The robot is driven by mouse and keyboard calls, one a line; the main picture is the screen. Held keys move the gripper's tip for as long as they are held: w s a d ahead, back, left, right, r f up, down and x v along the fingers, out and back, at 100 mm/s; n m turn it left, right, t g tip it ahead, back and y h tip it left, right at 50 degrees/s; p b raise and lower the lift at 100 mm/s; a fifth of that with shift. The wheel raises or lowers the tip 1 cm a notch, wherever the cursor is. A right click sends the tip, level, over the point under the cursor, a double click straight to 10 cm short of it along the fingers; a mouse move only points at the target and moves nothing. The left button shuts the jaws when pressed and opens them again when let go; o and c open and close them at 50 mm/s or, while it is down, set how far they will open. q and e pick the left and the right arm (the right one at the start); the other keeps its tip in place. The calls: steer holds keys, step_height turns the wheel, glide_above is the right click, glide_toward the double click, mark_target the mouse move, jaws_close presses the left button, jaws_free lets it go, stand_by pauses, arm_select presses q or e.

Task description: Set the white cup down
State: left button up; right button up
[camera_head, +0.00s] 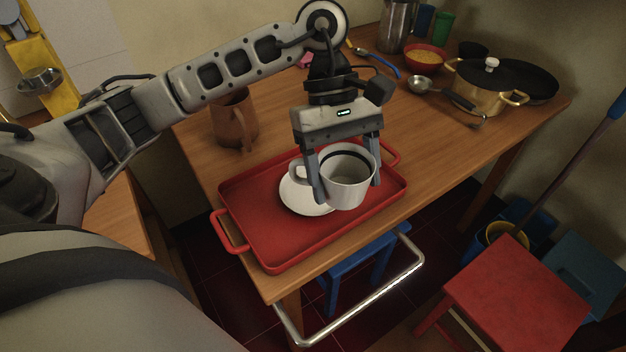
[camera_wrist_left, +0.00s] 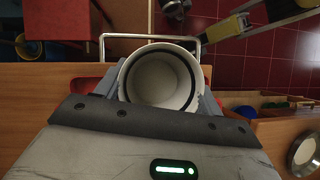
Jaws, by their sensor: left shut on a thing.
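The white cup (camera_head: 347,181) is upright between the fingers of my left gripper (camera_head: 345,190), which is shut on it. In the left wrist view the cup (camera_wrist_left: 160,80) shows from above, empty, with a dark band inside its rim. A white saucer (camera_head: 296,198) lies on the red tray (camera_head: 262,238), left of and partly behind the cup. The cup is over the tray; I cannot tell whether it touches the saucer or the tray. My right gripper is not in view.
A brown pitcher (camera_head: 233,122) stands behind the tray on the wooden table (camera_head: 413,135). A brass pot (camera_head: 480,92), a ladle (camera_head: 421,85), a red bowl (camera_head: 426,58) and a metal canister (camera_head: 397,26) stand farther back. A metal rail (camera_head: 350,306) runs along the table's front.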

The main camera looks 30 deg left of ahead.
arm_select(q)
steer(key=w+a+f, duration=0.1)
steer(key=a+f, duration=0.1)
steer(key=w+a+f, duration=0.2)
steer(key=a+f, duration=0.1)
steer(key=w+a+f, duration=0.2)
steer(key=a, duration=0.1)
steer(key=shift+a+f+p, duration=0.15)
steer(key=shift+p, duration=0.25)
steer(key=shift+w+a+f, duration=0.25)
steer(key=shift+a+f, duration=0.05)
steer(key=shift+f, duration=0.1)
step_height(320, 180, down, 4)
steer(key=shift+w+a+r+p, duration=0.15)
steer(key=shift+r+p, duration=0.1)
steer(key=shift+p, duration=0.15)
steer(key=o, duration=1.1)
steer(key=shift+c, duration=0.2)
steer(key=b+v, duration=0.2)
steer(key=v, duration=1)
